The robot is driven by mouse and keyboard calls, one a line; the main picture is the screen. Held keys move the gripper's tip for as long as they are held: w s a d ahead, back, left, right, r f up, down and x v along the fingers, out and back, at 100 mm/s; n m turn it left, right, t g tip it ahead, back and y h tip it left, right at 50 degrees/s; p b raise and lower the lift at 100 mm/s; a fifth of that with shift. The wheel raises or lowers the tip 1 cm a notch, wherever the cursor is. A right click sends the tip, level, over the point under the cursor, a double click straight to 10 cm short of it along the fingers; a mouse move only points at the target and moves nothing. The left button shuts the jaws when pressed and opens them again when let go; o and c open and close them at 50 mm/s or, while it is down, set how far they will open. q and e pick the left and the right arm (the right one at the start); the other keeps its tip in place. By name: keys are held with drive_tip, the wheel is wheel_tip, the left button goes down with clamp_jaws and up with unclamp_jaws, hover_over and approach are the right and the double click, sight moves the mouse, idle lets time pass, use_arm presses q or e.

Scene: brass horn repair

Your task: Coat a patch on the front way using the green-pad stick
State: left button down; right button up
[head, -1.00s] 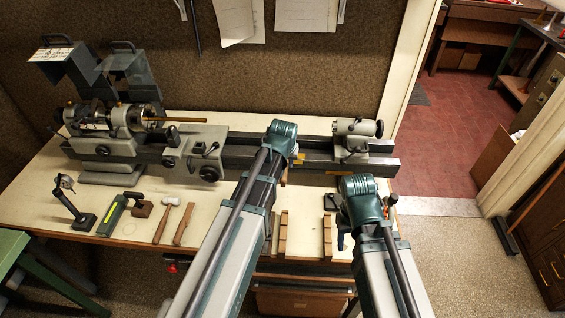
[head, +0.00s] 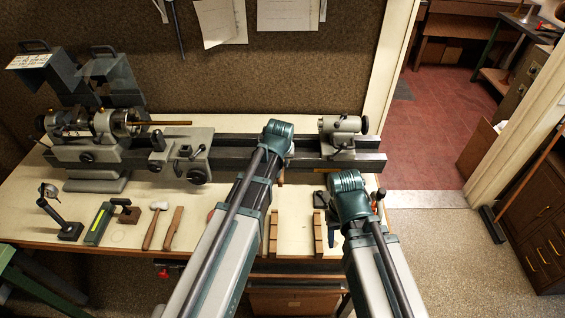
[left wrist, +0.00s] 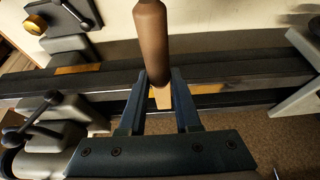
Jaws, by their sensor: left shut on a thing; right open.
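My left gripper (left wrist: 162,100) is shut on a brown-handled stick (left wrist: 150,45) above the lathe bed. No green pad shows; the stick's far end is hidden. In the head view the left arm covers this gripper. The lathe bed's front way (head: 367,166) runs between the carriage and tailstock, partly behind that arm. A tan patch (left wrist: 78,69) shows on a dark rail in the left wrist view; I cannot tell which way it is on. My right gripper (head: 334,222) is open and low over the bench's right part, mostly hidden by its arm.
The carriage (head: 183,158) stands left of the arms and the tailstock (head: 343,138) to the right. A mallet (head: 152,225), a green block (head: 99,222), a small stand (head: 62,218) and wooden bars (head: 318,234) lie on the bench front. The bench (head: 210,235) has some bare room.

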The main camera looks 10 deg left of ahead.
use_arm(q)
drive_tip(key=a, duration=0.3)
drive_tip(key=shift+s+f, duration=0.1)
drive_tip(key=shift+s, duration=0.2)
drive_tip(key=a, duration=0.3)
drive_tip(key=shift+s+a, duration=0.3)
drive_tip(key=shift+s, duration=0.05)
drive_tip(key=shift+a, duration=0.1)
drive_tip(key=a, duration=0.3)
drive_tip(key=shift+s+a, duration=0.15)
drive_tip(key=shift+s, duration=0.2)
